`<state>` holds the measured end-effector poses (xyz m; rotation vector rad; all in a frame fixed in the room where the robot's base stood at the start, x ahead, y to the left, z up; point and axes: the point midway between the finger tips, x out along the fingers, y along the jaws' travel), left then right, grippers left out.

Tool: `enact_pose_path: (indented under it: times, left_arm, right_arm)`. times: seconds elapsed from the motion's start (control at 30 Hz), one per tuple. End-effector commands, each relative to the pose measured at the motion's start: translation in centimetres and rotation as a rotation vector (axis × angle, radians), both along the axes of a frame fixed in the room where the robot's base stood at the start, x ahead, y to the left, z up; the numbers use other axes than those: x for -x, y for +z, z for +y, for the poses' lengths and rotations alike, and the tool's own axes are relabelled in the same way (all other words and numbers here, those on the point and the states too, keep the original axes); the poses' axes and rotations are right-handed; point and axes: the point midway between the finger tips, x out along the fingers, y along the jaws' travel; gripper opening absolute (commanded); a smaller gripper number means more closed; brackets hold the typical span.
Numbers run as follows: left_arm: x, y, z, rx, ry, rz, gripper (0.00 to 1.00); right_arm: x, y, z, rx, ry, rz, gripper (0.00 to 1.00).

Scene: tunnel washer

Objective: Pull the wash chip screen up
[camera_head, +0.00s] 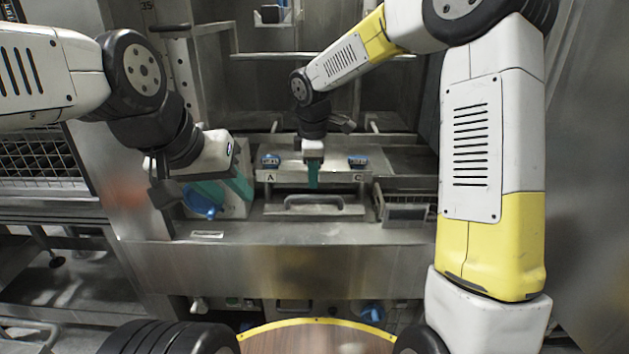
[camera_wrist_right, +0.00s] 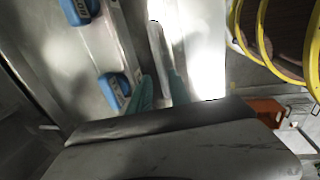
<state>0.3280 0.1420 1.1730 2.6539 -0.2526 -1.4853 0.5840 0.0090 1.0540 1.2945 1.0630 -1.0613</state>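The wash chip screen, which I take to be the metal panel with a raised bar handle (camera_head: 314,202), sits in the washer's front ledge. My right gripper (camera_head: 313,180) points down just above and behind that handle in the head view. In the right wrist view its two teal fingers (camera_wrist_right: 162,88) are apart, with a pale metal bar (camera_wrist_right: 157,45) running up between them; contact with the bar is unclear. My left gripper (camera_head: 227,190) hangs left of the screen, its teal fingers apart, near a blue round part (camera_head: 203,203). It appears to hold nothing.
Two blue latches (camera_head: 270,160) (camera_head: 357,160) sit behind the handle, above labels A and C. A small metal box (camera_head: 405,212) lies right of the screen. A yellow-rimmed wooden round surface (camera_head: 318,338) is at the bottom. A wire rack (camera_head: 40,158) stands left.

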Motion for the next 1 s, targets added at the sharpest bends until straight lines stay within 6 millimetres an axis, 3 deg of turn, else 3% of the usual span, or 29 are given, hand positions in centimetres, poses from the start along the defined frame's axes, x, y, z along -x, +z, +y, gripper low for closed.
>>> enact_pose_path:
  times: [0.3, 0.7, 0.83, 1.0]
  left_arm:
    - [0.0, 0.0, 0.0, 0.000, 0.000, 0.000, 0.36]
    - [0.0, 0.0, 0.0, 0.000, 0.000, 0.000, 0.36]
    - [0.0, 0.0, 0.0, 0.000, 0.000, 0.001, 0.36]
    - [0.0, 0.0, 0.0, 0.000, 0.000, 0.001, 0.36]
  right_arm:
    - [-0.9, -4.8, 0.0, 0.001, -0.002, 0.003, 0.23]
    - [-1.1, -5.8, 0.0, -0.002, -0.003, 0.001, 0.23]
    - [-1.1, -5.8, 0.0, -0.001, -0.003, 0.001, 0.00]
    - [-1.1, -5.7, 0.0, -0.001, -0.003, 0.000, 0.00]
